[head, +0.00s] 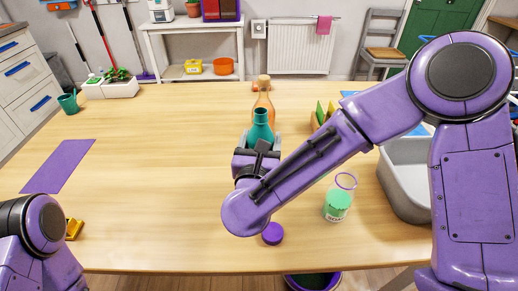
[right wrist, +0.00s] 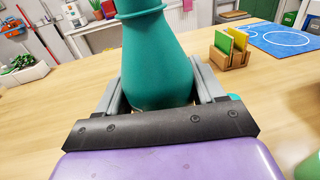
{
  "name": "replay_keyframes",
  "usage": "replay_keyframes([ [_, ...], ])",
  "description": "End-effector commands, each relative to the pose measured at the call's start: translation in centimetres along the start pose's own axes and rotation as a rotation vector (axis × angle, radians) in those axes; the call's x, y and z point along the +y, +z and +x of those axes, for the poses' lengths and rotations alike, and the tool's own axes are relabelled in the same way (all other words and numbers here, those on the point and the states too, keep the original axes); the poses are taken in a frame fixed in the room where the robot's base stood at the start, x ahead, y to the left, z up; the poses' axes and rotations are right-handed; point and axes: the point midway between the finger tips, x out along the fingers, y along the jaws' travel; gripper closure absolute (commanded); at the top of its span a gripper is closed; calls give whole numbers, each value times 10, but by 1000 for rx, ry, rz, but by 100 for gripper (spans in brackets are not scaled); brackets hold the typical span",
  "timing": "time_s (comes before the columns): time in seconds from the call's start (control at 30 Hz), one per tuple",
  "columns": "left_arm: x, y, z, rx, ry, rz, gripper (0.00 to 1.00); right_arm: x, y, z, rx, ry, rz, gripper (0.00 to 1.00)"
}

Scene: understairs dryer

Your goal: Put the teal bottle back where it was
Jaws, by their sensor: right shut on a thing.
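The teal bottle (head: 261,127) is upright over the middle of the table in the head view. My right gripper (head: 261,142) is shut on its lower body. In the right wrist view the teal bottle (right wrist: 160,60) stands between the two grey fingers of the right gripper (right wrist: 160,90). Its base is hidden, so I cannot tell whether it touches the table. An orange bottle with a cork (head: 264,98) is directly behind it in the head view. My left arm shows at the lower left, but its gripper is out of view.
A purple mat (head: 58,166) and a teal cup (head: 68,103) are on the left. A glass jar (head: 339,198), a purple lid (head: 272,234) and a grey tub (head: 405,185) are nearer the right. A wooden card holder (right wrist: 232,55) stands beyond. The centre-left table is clear.

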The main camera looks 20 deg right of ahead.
Motion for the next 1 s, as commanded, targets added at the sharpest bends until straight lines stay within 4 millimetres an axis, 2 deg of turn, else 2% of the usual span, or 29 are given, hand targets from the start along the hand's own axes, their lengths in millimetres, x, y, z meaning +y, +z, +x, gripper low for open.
replay_keyframes([
  [0.17, 0, 0, 0, 0, 0, 0, 57, 5, -15, 11, 1, 0, -1, 79],
  [0.33, 0, 1, 2, 0, 0, 0, 57, 6, -44, 12, 0, 1, -3, 79],
  [0.7, 1, 3, 7, 0, 0, 0, 57, 6, -50, 12, -1, 0, 1, 79],
  [0.73, 1, 3, 6, 0, 0, 0, 57, 5, -50, 12, 0, 0, 0, 28],
  [0.8, 0, 2, 5, 0, 0, 0, 57, 5, -48, 12, 0, 0, 0, 6],
  [1.0, 0, 2, 5, 0, 0, 0, 57, 5, -48, 12, 0, 0, 0, 6],
])
